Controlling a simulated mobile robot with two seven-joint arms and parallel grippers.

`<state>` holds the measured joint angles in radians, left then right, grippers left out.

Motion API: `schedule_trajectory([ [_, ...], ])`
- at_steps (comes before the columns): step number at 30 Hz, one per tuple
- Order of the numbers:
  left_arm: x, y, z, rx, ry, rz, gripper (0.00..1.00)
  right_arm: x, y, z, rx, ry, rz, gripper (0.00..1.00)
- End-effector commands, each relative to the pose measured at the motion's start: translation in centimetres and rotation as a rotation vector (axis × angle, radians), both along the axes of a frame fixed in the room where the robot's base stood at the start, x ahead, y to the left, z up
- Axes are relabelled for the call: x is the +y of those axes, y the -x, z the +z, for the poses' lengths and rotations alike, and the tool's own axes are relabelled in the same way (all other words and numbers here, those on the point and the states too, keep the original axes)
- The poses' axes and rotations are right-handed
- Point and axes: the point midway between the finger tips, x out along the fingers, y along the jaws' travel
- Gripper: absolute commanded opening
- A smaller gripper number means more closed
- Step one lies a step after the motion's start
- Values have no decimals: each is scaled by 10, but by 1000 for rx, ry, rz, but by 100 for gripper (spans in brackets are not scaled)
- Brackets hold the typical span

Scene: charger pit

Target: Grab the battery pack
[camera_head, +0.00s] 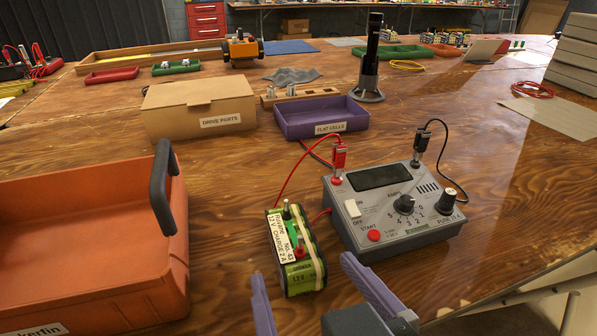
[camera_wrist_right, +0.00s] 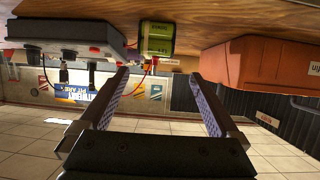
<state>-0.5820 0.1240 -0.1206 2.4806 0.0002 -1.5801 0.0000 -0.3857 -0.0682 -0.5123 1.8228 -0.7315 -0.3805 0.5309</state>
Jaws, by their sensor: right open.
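The battery pack (camera_head: 308,277) is a block of green cells with a white label on top, standing on the wooden table left of the grey charger (camera_head: 390,215). Red and green fittings and a metal post show on its top. A thin red lead runs between it and the charger. My right gripper (camera_head: 302,267) has its two purple fingers spread at the near side of the pack, with nothing between them. In the right wrist view, which is upside down, the pack (camera_wrist_right: 156,38) lies ahead of the open fingers (camera_wrist_right: 158,76). My left gripper is out of view.
An orange crate (camera_head: 75,240) with a dark handle stands close on the left. Behind are a cardboard box (camera_head: 195,105), a purple tray (camera_head: 320,120) and a black upright tool (camera_head: 371,60) on a stand. Red and black leads rise from the charger.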

Motion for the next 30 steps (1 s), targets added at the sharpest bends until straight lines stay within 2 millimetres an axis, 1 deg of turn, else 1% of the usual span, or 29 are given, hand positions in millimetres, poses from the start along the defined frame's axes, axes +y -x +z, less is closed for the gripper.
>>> schedule_trajectory([
  [1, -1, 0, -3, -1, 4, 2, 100, 2, -7, -4, -2, -1, 0, 98],
  [3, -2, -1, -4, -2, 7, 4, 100, 4, -13, -6, -1, -1, 0, 98],
  [8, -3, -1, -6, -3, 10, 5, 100, 5, -23, -10, 0, 1, 0, 98],
  [13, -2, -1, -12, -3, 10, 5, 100, 5, -47, -18, -1, 3, 0, 98],
  [15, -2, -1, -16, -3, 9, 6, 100, 8, -56, -23, 0, 1, 0, 98],
  [17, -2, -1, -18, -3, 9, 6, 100, 10, -61, -25, 1, 0, 0, 98],
  [20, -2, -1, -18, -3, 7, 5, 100, 11, -65, -26, 2, -1, -1, 98],
  [26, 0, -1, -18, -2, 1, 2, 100, 11, -65, -25, 3, -1, -1, 98],
  [30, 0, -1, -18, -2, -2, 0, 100, 11, -65, -26, 3, -1, -1, 82],
])
